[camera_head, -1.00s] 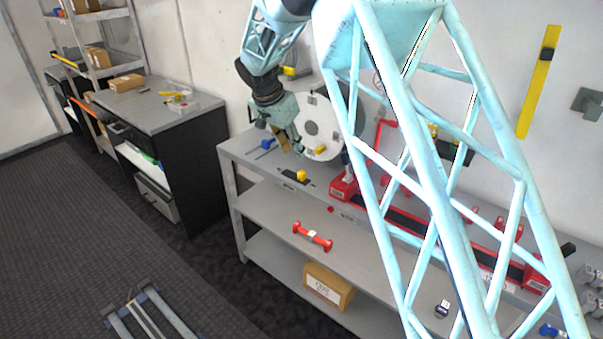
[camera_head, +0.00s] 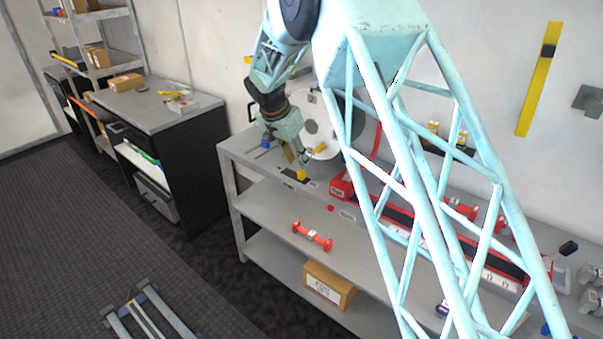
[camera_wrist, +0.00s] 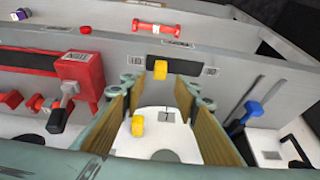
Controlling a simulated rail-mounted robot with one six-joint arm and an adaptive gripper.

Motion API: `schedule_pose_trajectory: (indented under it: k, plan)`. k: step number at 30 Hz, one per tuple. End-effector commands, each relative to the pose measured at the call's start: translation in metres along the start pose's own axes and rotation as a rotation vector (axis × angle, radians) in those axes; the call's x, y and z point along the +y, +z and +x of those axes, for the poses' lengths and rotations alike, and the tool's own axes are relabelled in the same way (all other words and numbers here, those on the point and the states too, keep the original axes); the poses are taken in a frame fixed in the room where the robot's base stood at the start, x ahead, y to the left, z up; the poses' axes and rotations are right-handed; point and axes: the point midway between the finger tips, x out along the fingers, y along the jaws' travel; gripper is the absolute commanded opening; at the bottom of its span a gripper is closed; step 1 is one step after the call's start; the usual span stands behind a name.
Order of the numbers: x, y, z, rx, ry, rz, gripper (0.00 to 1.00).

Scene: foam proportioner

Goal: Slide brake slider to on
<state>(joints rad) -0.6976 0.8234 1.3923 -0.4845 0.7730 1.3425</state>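A yellow slider knob (camera_head: 302,174) sits on a dark slotted plate at the bench's front left; no legible label confirms it as the brake slider. In the wrist view the yellow knob (camera_wrist: 160,69) lies just beyond and between my fingertips. My gripper (camera_head: 297,162) points down just above this knob. In the wrist view my gripper (camera_wrist: 162,88) has its two fingers apart with nothing held. Contact with the knob cannot be made out.
A white disc (camera_head: 325,125) with a yellow knob (camera_head: 319,149) stands behind my gripper. A red unit (camera_head: 341,186) is close on the right. A yellow strip with a black slider (camera_head: 549,52) is on the wall. A red handle piece (camera_head: 312,237) lies on the shelf below.

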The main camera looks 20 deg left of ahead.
Motion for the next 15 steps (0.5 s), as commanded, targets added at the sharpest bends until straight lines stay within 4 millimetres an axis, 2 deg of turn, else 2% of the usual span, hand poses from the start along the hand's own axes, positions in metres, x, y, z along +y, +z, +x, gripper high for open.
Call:
schedule_pose_trajectory:
  k: [6,15]
  plan:
    - [0.001,0.000,0.031,0.000,0.001,0.001,0.28]
    - [0.001,0.000,0.063,0.000,0.001,0.000,0.28]
